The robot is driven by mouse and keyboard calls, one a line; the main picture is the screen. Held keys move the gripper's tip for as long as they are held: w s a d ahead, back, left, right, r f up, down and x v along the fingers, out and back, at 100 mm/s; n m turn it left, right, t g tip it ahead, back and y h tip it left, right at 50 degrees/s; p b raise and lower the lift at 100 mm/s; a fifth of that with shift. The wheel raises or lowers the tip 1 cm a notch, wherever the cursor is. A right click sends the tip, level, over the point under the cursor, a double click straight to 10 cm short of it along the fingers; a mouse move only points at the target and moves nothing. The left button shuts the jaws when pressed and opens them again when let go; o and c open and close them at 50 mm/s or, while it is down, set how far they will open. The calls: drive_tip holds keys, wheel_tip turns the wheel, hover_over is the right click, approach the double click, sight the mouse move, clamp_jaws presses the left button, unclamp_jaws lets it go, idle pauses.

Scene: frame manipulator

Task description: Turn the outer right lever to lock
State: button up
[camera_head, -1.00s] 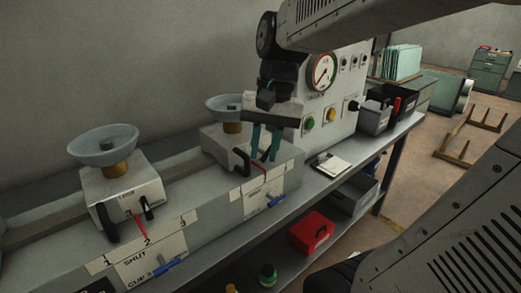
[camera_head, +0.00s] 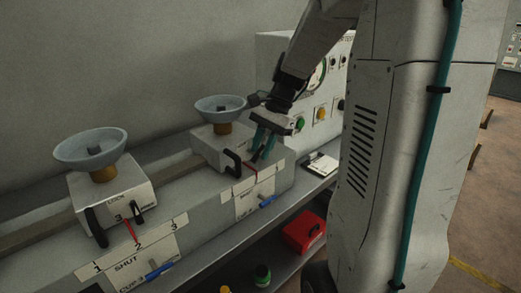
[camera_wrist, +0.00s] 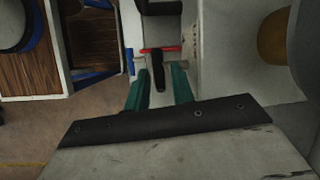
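The right unit (camera_head: 216,148) is a pale block with a blue-grey bowl (camera_head: 220,105) on top and a thick black handle (camera_head: 233,161) on its front left. A thin black lever (camera_wrist: 158,75) is at its right side, with a red pointer (camera_wrist: 175,49) by it. My gripper (camera_head: 263,145) is at this lever, coming from above. In the wrist view the teal fingertips of my gripper (camera_wrist: 160,78) stand apart on either side of the lever, with narrow gaps; no firm grip shows. Contact in depth cannot be told.
The left unit (camera_head: 112,192) has its own bowl, black handles and red pointer. Blue levers (camera_head: 160,269) stick out below. A gauge panel (camera_head: 285,62) stands behind my arm. A red box (camera_head: 303,232) is on the lower shelf.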

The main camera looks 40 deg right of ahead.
drive_tip(key=shift+a+f, duration=0.2)
drive_tip(key=shift+f, duration=0.25)
clamp_jaws()
drive_tip(key=shift+a+r+h, duration=0.1)
drive_tip(key=shift+h, duration=0.3)
drive_tip(key=h, duration=0.4)
drive_tip(key=shift+a+r, duration=0.2)
drive_tip(key=shift+a, duration=0.15)
drive_tip(key=h, duration=0.4)
drive_tip(key=shift+a, duration=0.25)
drive_tip(key=shift+h, duration=0.4)
